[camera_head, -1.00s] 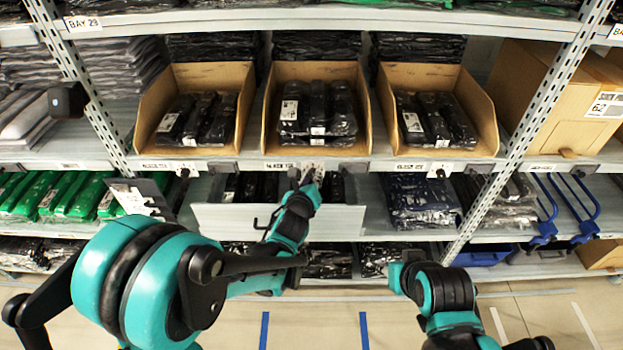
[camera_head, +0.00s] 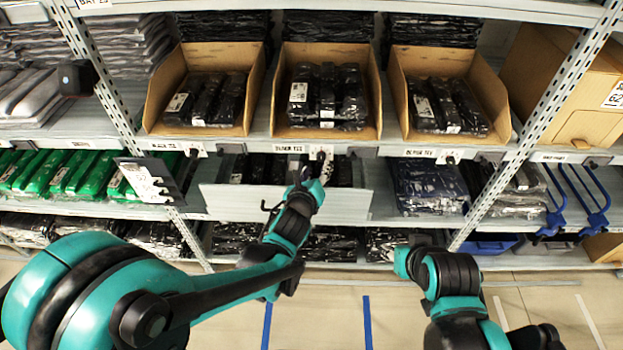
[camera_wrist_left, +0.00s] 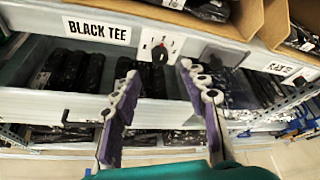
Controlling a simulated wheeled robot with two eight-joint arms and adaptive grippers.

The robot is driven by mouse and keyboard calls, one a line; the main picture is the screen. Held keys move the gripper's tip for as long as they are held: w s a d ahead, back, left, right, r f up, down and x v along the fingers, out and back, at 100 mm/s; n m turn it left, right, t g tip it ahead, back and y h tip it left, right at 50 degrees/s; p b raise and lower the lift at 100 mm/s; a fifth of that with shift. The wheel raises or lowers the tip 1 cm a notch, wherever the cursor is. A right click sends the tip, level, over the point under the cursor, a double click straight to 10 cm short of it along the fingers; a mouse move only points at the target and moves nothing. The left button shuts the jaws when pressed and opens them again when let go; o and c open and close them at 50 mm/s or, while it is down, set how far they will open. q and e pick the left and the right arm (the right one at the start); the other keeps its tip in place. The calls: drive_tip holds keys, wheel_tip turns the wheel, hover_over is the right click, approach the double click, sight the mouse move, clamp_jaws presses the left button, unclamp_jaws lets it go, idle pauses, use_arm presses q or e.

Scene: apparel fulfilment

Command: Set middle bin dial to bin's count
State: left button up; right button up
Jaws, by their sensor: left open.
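The middle bin (camera_head: 277,105) is an open cardboard box on the shelf. It holds dark plastic-wrapped packs side by side; any packs underneath are hidden. Its dial (camera_head: 321,153) is on the shelf edge below it, right of a label. In the left wrist view the dial (camera_wrist_left: 160,53) is a black knob on a white plate with small numbers; its setting is too small to read surely. My left gripper (camera_wrist_left: 160,76) is open and empty, its purple-padded fingers just in front of and below the dial. In the head view my left gripper (camera_head: 318,178) partly overlaps the dial's area. My right gripper is not in view.
Left (camera_head: 152,103) and right (camera_head: 505,108) cardboard bins flank the middle one, with similar dials below. A pale drawer-like tray (camera_head: 345,207) with dark packs lies under the shelf edge. Metal uprights (camera_head: 535,130) stand either side. A BLACK TEE label (camera_wrist_left: 97,31) is left of the dial.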

use_arm(q)
drive_tip(key=v, duration=0.6)
idle(0.4)
drive_tip(key=s+a+n+g+y, duration=0.3)
drive_tip(key=s+a+n, duration=0.3)
drive_tip(key=a+n, duration=0.8)
drive_tip(key=s+a+f+n+g, duration=0.1)
drive_tip(key=s+f+n+g, duration=0.1)
drive_tip(key=s+n, duration=0.9)
drive_tip(key=n+g, duration=0.1)
drive_tip(key=n, duration=0.6)
drive_tip(key=shift+f+g, duration=0.25)
drive_tip(key=shift+g, duration=0.15)
drive_tip(key=shift+w, duration=0.15)
idle(0.6)
